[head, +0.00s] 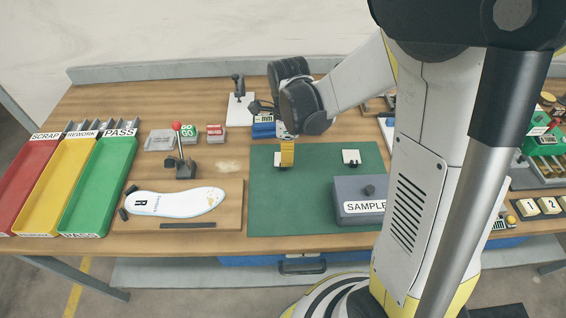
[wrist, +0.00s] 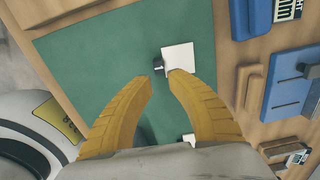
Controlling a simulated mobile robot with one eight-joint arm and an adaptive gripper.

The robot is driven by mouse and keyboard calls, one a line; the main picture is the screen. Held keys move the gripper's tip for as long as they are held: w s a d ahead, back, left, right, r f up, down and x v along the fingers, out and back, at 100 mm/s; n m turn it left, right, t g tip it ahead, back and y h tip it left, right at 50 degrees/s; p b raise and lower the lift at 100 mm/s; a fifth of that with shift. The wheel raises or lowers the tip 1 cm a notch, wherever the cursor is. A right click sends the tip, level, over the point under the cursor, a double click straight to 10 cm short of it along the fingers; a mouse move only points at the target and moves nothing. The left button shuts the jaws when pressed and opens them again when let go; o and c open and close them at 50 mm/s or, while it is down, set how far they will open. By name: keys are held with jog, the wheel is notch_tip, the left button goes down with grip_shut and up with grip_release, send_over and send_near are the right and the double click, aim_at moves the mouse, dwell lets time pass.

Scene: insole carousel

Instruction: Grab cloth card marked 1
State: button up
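My gripper (head: 287,154) hangs over the left part of the green mat, pointing down. In the wrist view its two yellow fingers (wrist: 160,82) are apart with nothing between them. A white card (wrist: 182,57) with a dark knob or clip lies on the mat just beyond the fingertips; no number is readable on it. Part of another white piece (wrist: 188,138) shows behind the right finger. In the head view a white card (head: 351,157) lies right of my gripper. A cream piece marked 1 (head: 527,207) sits at the right of the bench, beside one marked 2 (head: 548,205).
The green mat (head: 310,222) carries a grey SAMPLE box (head: 350,190). A white insole (head: 175,202) and a red-topped stand (head: 181,166) are to the left, by red, yellow and green trays (head: 97,190). Blue devices (wrist: 293,82) stand beside the mat. My arm hides part of the bench.

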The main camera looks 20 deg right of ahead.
jog(key=f+b, duration=0.1)
jog(key=f, duration=0.1)
jog(key=f+b, duration=0.1)
jog(key=f, duration=0.1)
jog(key=shift+w+a+f, duration=0.1)
jog(key=shift+a+f, duration=0.1)
jog(key=shift+f, duration=0.15)
jog(key=shift+r, duration=0.1)
grip_shut()
jog(key=shift+r, duration=0.1)
